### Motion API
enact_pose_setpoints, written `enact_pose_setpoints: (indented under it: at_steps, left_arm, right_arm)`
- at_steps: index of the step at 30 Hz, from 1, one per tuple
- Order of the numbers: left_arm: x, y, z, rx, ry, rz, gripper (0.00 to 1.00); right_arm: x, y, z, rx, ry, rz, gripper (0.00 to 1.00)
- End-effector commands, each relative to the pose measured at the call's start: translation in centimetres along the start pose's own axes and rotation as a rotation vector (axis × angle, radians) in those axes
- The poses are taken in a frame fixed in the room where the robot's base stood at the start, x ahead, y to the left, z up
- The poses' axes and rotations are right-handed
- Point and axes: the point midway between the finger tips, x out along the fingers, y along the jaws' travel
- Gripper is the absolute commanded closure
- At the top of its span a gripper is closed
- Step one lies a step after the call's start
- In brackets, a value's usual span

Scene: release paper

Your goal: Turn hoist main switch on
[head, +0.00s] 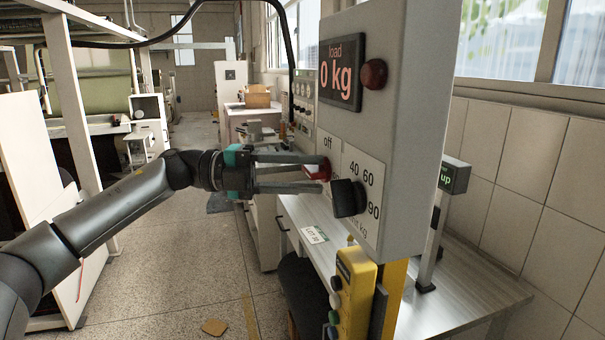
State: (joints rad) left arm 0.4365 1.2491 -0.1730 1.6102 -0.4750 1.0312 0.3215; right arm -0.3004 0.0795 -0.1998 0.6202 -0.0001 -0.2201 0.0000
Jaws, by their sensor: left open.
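The hoist control box (395,100) is a grey panel at the right of centre, with a display (341,72) reading "load 0 kg". A red switch (317,172) sits on its front below the word "off" (327,142). My left gripper (325,166) reaches in from the left with its fingers open. Its fingertips are at the red switch, one above and one below it in the picture; I cannot tell whether they touch it. The fingers partly hide the switch and its lower label. My right gripper is not in view.
A black knob (348,198) with a weight scale sits close to the right of the switch. A red lamp (374,73) is higher up. A yellow button pendant (353,290) hangs below the box.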

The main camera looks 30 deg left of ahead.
Motion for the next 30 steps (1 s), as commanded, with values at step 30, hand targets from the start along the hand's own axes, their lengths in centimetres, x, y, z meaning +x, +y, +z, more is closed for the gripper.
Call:
enact_pose_setpoints:
  at_steps: [30]
  left_arm:
    - [-14.3, 0.0, 0.1, 0.001, -0.002, 0.000, 0.55]
  right_arm:
    - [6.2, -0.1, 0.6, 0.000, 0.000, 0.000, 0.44]
